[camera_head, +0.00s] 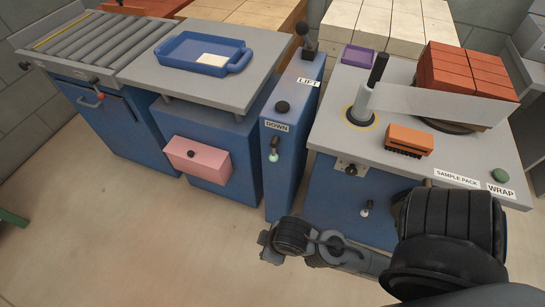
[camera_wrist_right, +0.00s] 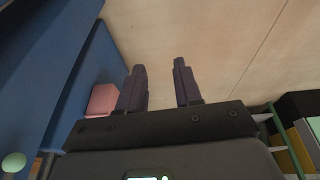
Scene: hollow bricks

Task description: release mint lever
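The mint lever (camera_head: 273,157) is on the front of the blue lift console (camera_head: 290,135), below the DOWN label, its pale green tip hanging down. A pale green knob (camera_wrist_right: 13,162) shows at the lower left edge of the right wrist view; I cannot tell for certain that it is the same lever. My right arm comes in from the lower right of the head view, its hand low in front of the console, apart from the mint lever. In the right wrist view my right gripper (camera_wrist_right: 160,90) has its fingers spread with nothing between them. My left gripper is not in view.
A pink box (camera_head: 198,160) juts from the blue cabinet left of the console. A blue tray (camera_head: 180,52) stands on the left table. The floor in front is clear.

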